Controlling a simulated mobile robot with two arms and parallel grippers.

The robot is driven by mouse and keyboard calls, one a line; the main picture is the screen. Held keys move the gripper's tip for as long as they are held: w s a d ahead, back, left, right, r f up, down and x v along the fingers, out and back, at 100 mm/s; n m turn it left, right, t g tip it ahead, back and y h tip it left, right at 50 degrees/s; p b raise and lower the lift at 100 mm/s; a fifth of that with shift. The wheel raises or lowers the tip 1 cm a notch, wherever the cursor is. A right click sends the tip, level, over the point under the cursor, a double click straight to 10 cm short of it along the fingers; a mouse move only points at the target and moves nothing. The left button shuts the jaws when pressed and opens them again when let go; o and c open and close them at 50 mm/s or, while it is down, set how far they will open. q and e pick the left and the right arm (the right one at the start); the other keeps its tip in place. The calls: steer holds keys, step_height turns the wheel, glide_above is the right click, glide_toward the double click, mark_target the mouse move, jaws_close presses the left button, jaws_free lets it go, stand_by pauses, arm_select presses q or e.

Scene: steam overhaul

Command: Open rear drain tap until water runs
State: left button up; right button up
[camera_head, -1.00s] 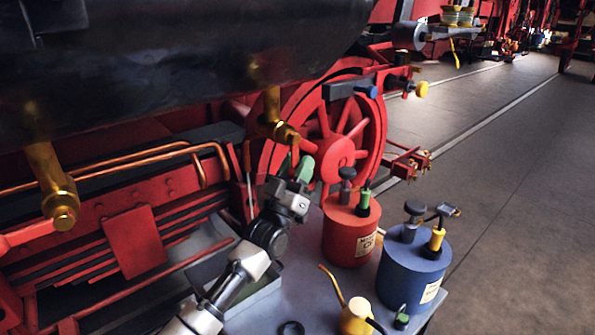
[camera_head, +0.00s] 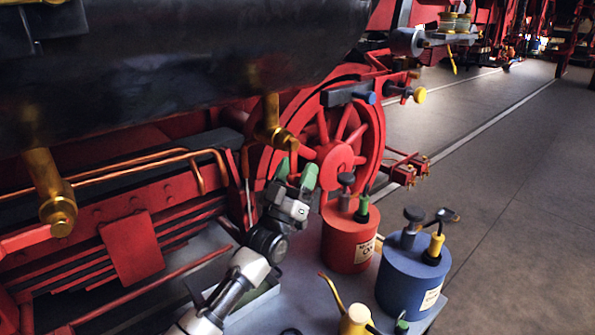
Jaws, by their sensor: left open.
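Two brass drain taps hang under the dark boiler-like cylinder. The nearer one (camera_head: 58,212) is at the left, with a red lever (camera_head: 25,240) running off to the left edge. I cannot tell which tap is called rear. No water shows at either. My left gripper (camera_head: 296,172), with green fingertips, is open and empty, pointing up just below the farther tap. Whether it touches the tap is unclear. My right gripper is not in view.
A red can (camera_head: 349,240) and a blue can (camera_head: 409,283) stand on a grey bench right of my left arm. A yellow oil can (camera_head: 356,322) is at the bottom. The spoked wheel (camera_head: 330,165) is behind the gripper. Open floor lies right.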

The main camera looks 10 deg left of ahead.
arm_select(q)
steer(key=b+v, duration=0.1)
steer(key=v, duration=0.9)
steer(key=shift+s+f, duration=0.3)
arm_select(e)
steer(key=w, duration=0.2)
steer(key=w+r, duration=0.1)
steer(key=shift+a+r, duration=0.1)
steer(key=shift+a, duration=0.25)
arm_select(q)
steer(key=shift+a, duration=0.1)
